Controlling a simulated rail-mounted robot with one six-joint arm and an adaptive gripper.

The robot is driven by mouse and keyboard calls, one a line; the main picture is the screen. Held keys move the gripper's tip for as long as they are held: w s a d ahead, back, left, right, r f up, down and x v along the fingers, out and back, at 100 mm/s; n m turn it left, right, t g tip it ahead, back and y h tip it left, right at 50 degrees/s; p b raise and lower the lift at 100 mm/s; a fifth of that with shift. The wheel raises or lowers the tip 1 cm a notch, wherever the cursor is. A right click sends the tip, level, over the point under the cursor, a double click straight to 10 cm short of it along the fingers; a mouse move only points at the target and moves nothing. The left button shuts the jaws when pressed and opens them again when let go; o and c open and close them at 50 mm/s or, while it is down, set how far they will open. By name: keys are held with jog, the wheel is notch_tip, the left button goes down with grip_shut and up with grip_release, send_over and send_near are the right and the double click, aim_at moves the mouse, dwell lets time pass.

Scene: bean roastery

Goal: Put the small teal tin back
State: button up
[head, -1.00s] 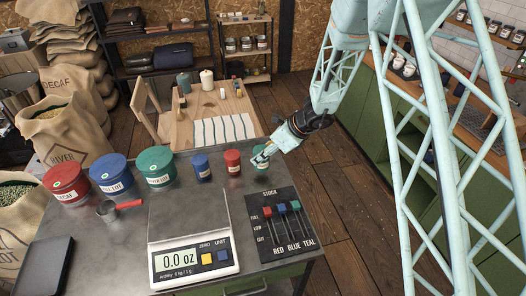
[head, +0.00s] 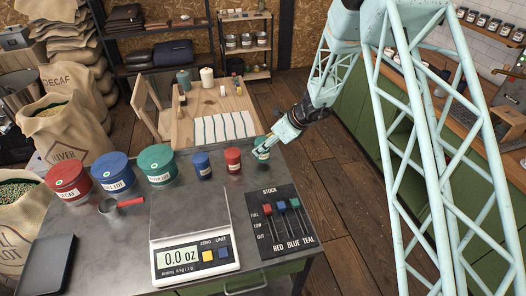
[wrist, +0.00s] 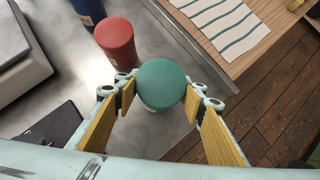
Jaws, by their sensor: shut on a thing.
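The small teal tin (wrist: 161,84) has a teal lid and is between my gripper's fingers in the wrist view. In the head view the tin (head: 262,153) is at the right end of the row of tins, near the table's far right edge. My gripper (head: 267,144) comes in from the upper right and is shut on it. The tin looks upright; I cannot tell whether its base touches the table. The small red tin (head: 233,160) and small blue tin (head: 202,166) stand to its left, apart from it.
Large red (head: 68,182), blue (head: 112,172) and teal (head: 157,165) tins stand further left. A scale (head: 192,262) reading 0.0 oz, a stock slider board (head: 284,222) and a red-handled scoop (head: 110,207) share the table (head: 140,235).

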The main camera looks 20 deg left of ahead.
jog(key=shift+f, duration=1.5)
jog(key=shift+f, duration=0.15)
jog(key=o, duration=1)
jog(key=shift+r, duration=0.25)
jog(key=v, duration=1.2)
